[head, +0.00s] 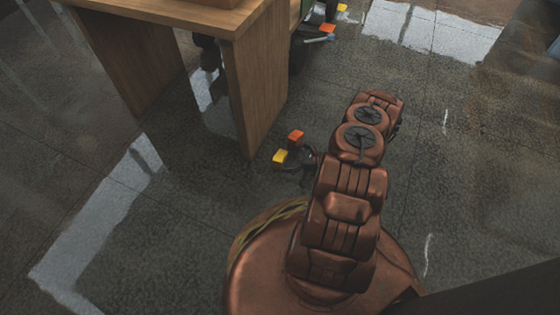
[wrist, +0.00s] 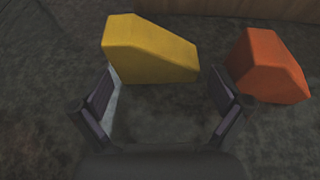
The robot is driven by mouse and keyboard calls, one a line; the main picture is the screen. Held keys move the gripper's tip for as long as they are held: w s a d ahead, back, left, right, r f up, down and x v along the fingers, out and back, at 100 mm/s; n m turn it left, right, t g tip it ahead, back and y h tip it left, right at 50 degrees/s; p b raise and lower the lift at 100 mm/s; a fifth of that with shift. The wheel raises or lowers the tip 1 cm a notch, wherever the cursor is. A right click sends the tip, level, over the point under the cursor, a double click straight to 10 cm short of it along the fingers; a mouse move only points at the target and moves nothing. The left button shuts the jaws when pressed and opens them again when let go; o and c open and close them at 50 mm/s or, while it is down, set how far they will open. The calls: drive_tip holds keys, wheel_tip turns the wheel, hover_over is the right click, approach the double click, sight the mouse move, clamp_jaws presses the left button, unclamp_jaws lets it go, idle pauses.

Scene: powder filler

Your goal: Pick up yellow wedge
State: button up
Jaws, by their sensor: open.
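The yellow wedge (wrist: 148,50) lies on the dark floor, just beyond my gripper's fingertips in the wrist view and roughly centred between them, slightly left. Its sloped side faces right. In the head view the yellow wedge (head: 280,156) shows on the floor near the table leg. My gripper (wrist: 168,92) is open and empty, with its two dark fingers apart on either side of the wedge's near edge. In the head view my gripper (head: 298,164) is small and partly hidden by my arm.
An orange wedge (wrist: 268,66) lies to the right of the yellow one, close to the right finger. A wooden table (head: 258,85) stands behind, its leg close by. Another yellow piece (head: 342,7) and an orange piece (head: 327,28) show farther back. The floor at left is clear.

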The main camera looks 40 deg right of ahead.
sight(285, 159)
drive_tip(key=b+x, duration=0.1)
drive_tip(key=x, duration=0.2)
drive_tip(key=shift+a+b, duration=0.25)
drive_tip(key=shift+b, duration=0.15)
drive_tip(key=shift+w+a, duration=0.15)
drive_tip(key=shift+w, duration=0.2)
drive_tip(key=c, duration=0.9)
